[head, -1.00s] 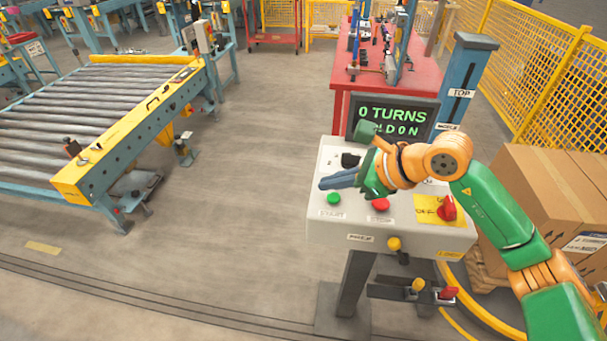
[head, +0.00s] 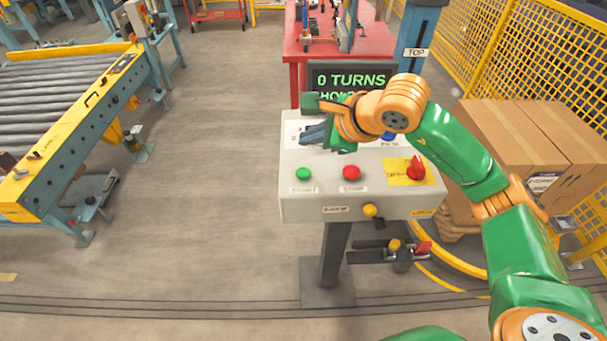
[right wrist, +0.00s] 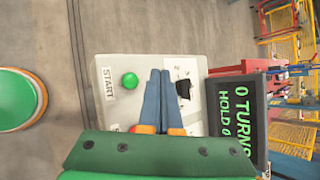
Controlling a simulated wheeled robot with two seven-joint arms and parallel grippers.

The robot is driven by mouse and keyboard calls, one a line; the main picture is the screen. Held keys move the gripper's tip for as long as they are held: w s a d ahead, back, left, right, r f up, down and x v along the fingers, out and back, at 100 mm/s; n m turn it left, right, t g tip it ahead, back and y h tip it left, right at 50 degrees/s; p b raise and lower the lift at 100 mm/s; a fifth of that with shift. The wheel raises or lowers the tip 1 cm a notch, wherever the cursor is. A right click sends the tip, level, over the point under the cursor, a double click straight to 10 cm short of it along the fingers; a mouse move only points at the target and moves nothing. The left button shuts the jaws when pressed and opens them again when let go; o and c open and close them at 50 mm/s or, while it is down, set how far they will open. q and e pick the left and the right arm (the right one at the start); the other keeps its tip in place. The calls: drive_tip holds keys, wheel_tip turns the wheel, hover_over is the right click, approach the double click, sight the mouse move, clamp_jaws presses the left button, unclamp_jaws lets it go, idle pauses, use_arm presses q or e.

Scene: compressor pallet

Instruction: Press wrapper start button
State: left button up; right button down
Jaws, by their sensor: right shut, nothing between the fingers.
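The wrapper control box (head: 290,207) stands on a post, with a green start button (head: 304,174) at its front left and a red button (head: 351,172) to the right of it. In the right wrist view the green button (right wrist: 130,80), beside a START label (right wrist: 107,81), is uncovered. My right gripper (head: 308,135) is shut and empty over the back left of the panel, behind the green button in the head view. Its closed fingers (right wrist: 159,98) lie beside the button in the wrist view, apart from it in the picture. My left gripper is not in view.
A display (head: 349,78) behind the box reads 0 TURNS, its lower line partly hidden by my arm. A red switch (head: 416,167) sits at the panel's right. Cardboard boxes (head: 530,145) and a yellow fence stand right. A roller conveyor (head: 60,130) is left, with clear floor between.

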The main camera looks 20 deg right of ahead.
sight(308, 174)
wheel_tip(308, 174, down, 6)
drive_tip(key=b, duration=0.4)
drive_tip(key=shift+w, duration=0.1)
drive_tip(key=shift+f, duration=0.2)
idle(1.4)
drive_tip(key=shift+f+b, duration=0.35)
drive_tip(key=shift+b, duration=0.5)
